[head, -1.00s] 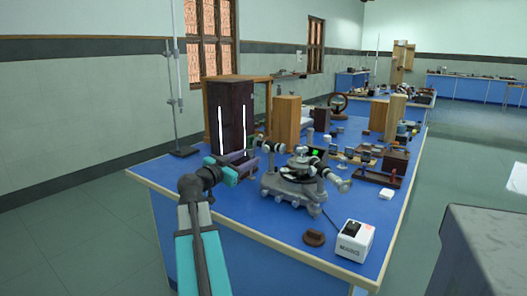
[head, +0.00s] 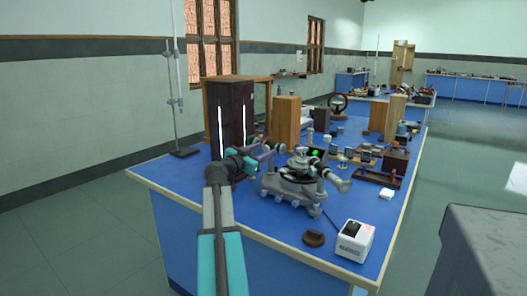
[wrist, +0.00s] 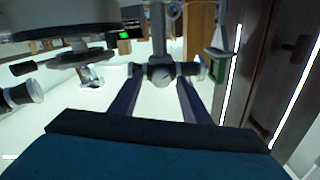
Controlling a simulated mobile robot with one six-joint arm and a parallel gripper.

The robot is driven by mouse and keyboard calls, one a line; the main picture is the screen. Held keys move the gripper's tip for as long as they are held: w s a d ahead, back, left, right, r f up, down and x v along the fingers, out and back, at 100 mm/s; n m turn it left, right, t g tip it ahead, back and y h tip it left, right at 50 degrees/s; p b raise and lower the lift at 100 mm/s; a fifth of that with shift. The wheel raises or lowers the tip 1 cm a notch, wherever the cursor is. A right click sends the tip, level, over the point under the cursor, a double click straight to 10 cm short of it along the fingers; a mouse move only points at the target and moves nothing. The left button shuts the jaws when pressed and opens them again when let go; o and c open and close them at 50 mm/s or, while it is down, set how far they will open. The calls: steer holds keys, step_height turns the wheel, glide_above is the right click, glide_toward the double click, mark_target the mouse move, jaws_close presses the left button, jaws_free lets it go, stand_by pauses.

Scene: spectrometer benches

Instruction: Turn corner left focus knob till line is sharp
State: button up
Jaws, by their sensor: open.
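The spectrometer (head: 297,178), grey metal with a round table on top, stands at the near left corner of the blue bench (head: 210,205). It also fills the upper left of the wrist view (wrist: 65,30). My gripper (head: 265,154) is at its left side, by the left tube. In the wrist view my gripper (wrist: 158,92) is open, with one dark finger on each side of a grey crosspiece with rounded ends (wrist: 161,74), probably the focus knob. I cannot tell whether the fingers touch it. The line's sharpness is not visible.
A dark wooden cabinet (head: 228,110) with bright vertical slits stands behind my gripper and close on the right in the wrist view (wrist: 285,70). A white box (head: 354,241) and a brown knob-like piece (head: 314,238) lie near the front edge. A stand (head: 174,100) is at left.

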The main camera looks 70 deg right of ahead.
steer(key=shift+c, duration=0.3)
steer(key=c, duration=1)
steer(key=shift+s+d, duration=0.15)
steer(key=shift+d, duration=0.15)
steer(key=shift+a+f, duration=0.15)
steer(key=shift+a, duration=0.15)
